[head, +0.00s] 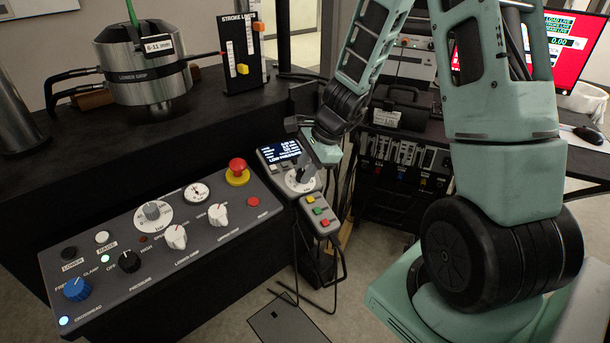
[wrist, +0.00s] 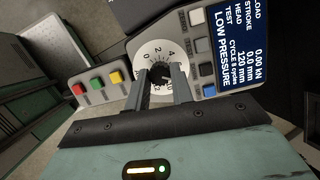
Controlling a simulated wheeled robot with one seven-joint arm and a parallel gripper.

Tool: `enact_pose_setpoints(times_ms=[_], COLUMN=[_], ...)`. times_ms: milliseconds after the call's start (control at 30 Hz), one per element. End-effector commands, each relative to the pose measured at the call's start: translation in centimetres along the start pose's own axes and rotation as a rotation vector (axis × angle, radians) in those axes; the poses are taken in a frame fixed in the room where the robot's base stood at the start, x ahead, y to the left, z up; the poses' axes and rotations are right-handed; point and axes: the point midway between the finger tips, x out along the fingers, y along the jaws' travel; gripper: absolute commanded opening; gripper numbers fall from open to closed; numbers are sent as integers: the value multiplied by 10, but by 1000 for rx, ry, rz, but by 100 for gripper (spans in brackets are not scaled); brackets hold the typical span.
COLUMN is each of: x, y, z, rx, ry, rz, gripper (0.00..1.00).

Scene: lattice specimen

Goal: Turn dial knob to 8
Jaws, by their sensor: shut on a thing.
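The dial is a white numbered disc (wrist: 152,54) on a grey pendant, with a dark knob (wrist: 160,71) at its centre. The marks 0, 2, 4 and 6 show around its far side; the lower numbers are partly covered by the fingers. I cannot tell for sure which number the knob points at. My gripper (wrist: 161,74) is shut on the knob, one finger on each side. In the head view, the disc (head: 300,182) shows at the pendant's middle, with my gripper (head: 306,174) over it and partly hiding the knob.
The pendant's screen (head: 284,150) reads LOW PRESSURE. Red, yellow and green buttons (head: 318,210) sit below the dial. The control panel (head: 190,262) at left carries several knobs and a red emergency stop (head: 237,168). Cables hang under the pendant.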

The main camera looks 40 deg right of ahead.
Motion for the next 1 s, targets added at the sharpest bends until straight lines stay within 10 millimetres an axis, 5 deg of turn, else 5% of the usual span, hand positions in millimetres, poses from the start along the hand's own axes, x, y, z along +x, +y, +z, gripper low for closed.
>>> enact_pose_setpoints(times_ms=[867,900,967,1000], x=[0,0,0,0], y=[0,0,0,0], z=[0,0,0,0], rx=[156,156,155,155], ry=[1,1,1,1], rz=[-43,-43,-43,-43], gripper=[0,29,45,45])
